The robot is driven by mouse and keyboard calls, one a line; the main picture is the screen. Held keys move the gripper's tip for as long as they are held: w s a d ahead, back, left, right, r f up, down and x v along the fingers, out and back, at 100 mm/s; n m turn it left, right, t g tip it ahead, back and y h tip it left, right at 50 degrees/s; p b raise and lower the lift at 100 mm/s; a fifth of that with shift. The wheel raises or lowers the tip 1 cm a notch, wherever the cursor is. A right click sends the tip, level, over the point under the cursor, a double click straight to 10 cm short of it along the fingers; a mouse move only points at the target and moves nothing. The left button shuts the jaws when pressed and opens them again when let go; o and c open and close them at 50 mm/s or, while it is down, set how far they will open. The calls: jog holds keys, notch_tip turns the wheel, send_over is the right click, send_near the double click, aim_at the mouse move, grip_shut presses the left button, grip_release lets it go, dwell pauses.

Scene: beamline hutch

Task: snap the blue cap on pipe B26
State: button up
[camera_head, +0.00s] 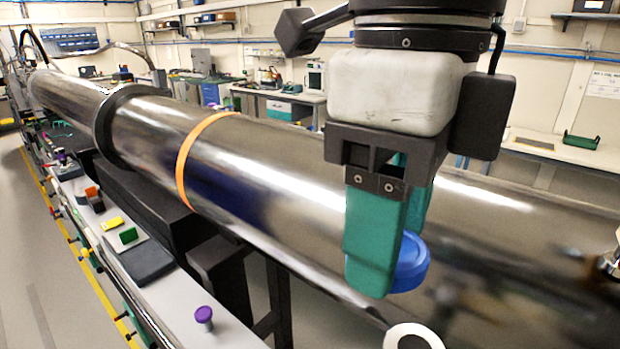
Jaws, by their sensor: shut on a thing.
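My gripper (385,240) has green fingers pointing down in front of the large metal beam pipe. It is shut on a blue cap (412,264), a round disc partly hidden behind the near finger. Just below the cap, at the bottom edge, is the white ring-shaped end of a pipe (398,335) with a dark opening, cut off by the frame. The cap appears above this opening and apart from it. No B26 label is readable, so I cannot tell which pipe this is.
The large shiny pipe (265,180) with an orange band (187,150) crosses the view close behind my gripper. A purple-topped knob (203,315) stands on the pale ledge (180,290) at lower left, with small coloured blocks farther back. Benches line the back.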

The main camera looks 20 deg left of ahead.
jog(key=shift+n, duration=0.6)
jog(key=shift+s+d+f, duration=0.2)
jog(key=shift+d+f, duration=0.35)
jog(key=shift+d, duration=0.35)
jog(key=shift+s+d+f, duration=0.15)
jog(key=shift+d+f, duration=0.4)
jog(key=shift+d, duration=0.35)
notch_tip(320, 180, down, 5)
jog(key=b, duration=0.4)
jog(key=shift+r+b, duration=0.15)
jog(key=shift+b, duration=0.25)
jog(key=shift+f, duration=0.55)
jog(key=o, duration=1.1)
